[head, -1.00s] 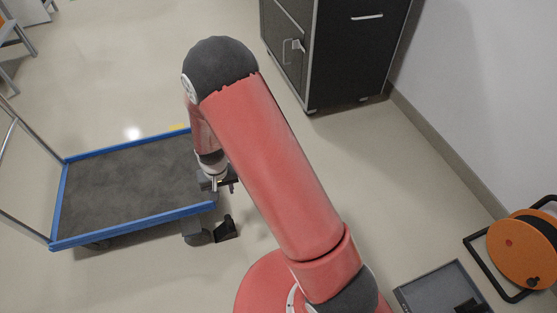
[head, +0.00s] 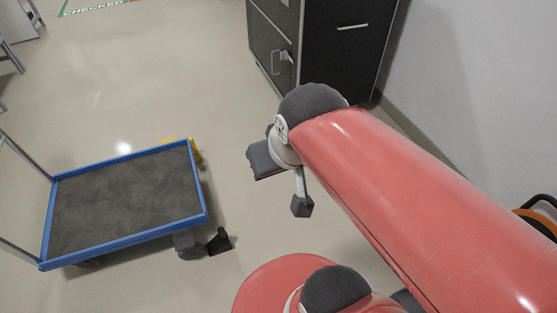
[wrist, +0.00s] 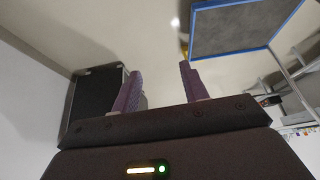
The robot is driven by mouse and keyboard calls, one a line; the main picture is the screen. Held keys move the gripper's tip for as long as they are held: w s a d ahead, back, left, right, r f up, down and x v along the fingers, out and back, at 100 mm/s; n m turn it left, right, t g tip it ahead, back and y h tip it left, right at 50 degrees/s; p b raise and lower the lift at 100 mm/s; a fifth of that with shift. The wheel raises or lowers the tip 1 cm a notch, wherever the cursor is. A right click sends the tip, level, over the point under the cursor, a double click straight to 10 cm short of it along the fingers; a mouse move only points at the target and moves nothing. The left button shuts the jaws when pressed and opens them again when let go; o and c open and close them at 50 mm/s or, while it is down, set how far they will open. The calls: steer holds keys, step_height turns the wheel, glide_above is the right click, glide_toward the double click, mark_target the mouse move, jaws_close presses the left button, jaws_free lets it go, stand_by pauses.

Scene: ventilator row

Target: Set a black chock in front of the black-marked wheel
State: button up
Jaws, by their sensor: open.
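A black chock (head: 219,242) sits on the floor just right of a dark caster wheel (head: 188,246) under the trolley's near right corner. It is close to the wheel; I cannot tell whether they touch. A black marking on the wheel is too small to make out. The trolley (head: 207,203) has a blue rim and a grey deck, and its deck also shows upside down in the wrist view (wrist: 235,28). My gripper (wrist: 160,86) is open, with nothing between its two purple fingers. In the head view my wrist is lifted right of the trolley, away from the chock.
A yellow piece (head: 194,150) lies at the trolley's far right corner. A dark cabinet (head: 330,50) stands at the back by the white wall. An orange reel (head: 543,219) shows at the right edge. The floor between trolley and cabinet is clear.

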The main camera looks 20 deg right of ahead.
steer(key=shift+s+d+r, duration=0.1)
steer(key=shift+s+d, duration=0.05)
steer(key=shift+s, duration=0.5)
